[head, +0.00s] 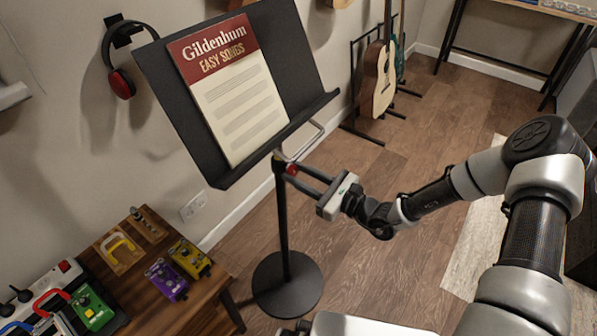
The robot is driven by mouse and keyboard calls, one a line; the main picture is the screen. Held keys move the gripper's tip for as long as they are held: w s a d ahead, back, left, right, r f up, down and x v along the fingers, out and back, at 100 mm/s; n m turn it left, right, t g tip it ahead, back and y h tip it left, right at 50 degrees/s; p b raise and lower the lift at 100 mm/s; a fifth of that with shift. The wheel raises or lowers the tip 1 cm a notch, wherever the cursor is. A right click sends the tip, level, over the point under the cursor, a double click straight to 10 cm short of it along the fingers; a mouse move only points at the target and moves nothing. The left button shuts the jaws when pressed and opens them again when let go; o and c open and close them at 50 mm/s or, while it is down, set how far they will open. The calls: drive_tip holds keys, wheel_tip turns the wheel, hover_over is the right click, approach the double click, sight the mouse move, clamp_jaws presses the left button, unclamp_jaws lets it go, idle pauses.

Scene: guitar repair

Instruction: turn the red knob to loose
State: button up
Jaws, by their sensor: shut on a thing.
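The red knob (291,169) sits on the black music stand's post, just below the tilted desk (174,85). My gripper (287,172) reaches in from the right with its dark fingers at the knob, and it is shut on the knob. The fingers partly hide the knob, and I cannot read any loose or tight mark on it. The stand's post (283,225) is upright on a round black base (288,284).
Red headphones (122,84) hang on the wall. A guitar (378,80) stands behind.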

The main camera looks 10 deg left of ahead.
drive_tip(key=n, duration=0.3)
drive_tip(key=shift+n+p, duration=0.3)
drive_tip(key=shift+n, duration=0.1)
drive_tip(key=n, duration=0.3)
drive_tip(key=shift+n, duration=0.3)
drive_tip(key=n+b, duration=0.1)
drive_tip(key=n, duration=0.5)
drive_tip(key=shift+f, duration=0.15)
drive_tip(key=n+b, duration=0.3)
drive_tip(key=n, duration=0.3)
drive_tip(key=shift+f+n, duration=0.1)
drive_tip(key=shift+n, duration=0.2)
drive_tip(key=shift+n+b, duration=1.7)
drive_tip(key=shift+n, duration=0.2)
drive_tip(key=o, duration=1.1)
drive_tip(key=shift+c, duration=0.2)
drive_tip(key=shift+r, duration=0.2)
